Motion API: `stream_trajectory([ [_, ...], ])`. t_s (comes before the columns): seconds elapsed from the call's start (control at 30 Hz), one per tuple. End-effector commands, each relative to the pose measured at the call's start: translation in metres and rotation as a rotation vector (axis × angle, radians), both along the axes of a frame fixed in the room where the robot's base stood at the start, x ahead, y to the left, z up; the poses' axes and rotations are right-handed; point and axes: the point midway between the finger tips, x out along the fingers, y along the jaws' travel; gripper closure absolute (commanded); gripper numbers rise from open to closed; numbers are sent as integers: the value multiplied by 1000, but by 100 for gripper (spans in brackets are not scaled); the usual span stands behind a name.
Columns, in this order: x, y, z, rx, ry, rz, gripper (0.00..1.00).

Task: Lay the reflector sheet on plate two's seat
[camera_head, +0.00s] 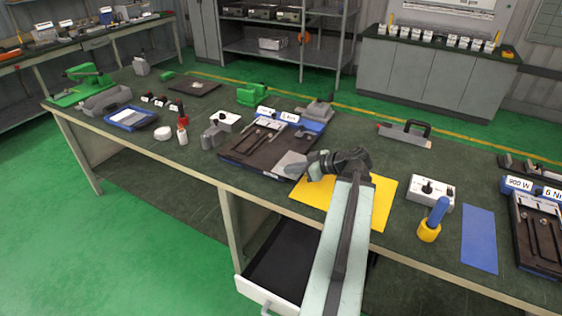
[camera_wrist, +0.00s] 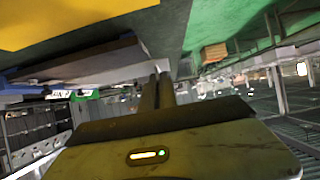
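A light grey sheet, apparently the reflector sheet (camera_head: 290,163), is at the front right corner of a dark plate fixture (camera_head: 238,151) with blue trim and white labels. My gripper (camera_head: 308,168) is at the sheet's right edge, low over the bench, and seems shut on it. In the wrist view the fingers (camera_wrist: 158,90) are close together; the sheet between them cannot be made out. A second dark fixture (camera_head: 541,235), labelled "900 W", stands at the far right, partly cut off. I cannot tell which one is plate two.
A yellow mat (camera_head: 382,215) lies beneath my arm. To its right are a switch box (camera_head: 430,193), a blue-handled tool in a yellow base (camera_head: 430,230) and a blue mat (camera_head: 479,240). A hand trowel-like tool (camera_head: 405,135) lies behind. An open drawer (camera_head: 265,292) juts out below.

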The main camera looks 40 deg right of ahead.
Motion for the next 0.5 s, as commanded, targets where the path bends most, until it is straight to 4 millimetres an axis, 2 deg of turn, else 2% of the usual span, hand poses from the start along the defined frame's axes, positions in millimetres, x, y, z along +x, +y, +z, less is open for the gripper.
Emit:
stream_trajectory([
  [0.3, 77, -61, -9, 0, 0, 4, 100],
  [0.5, 112, -86, -13, 0, -1, 2, 100],
])
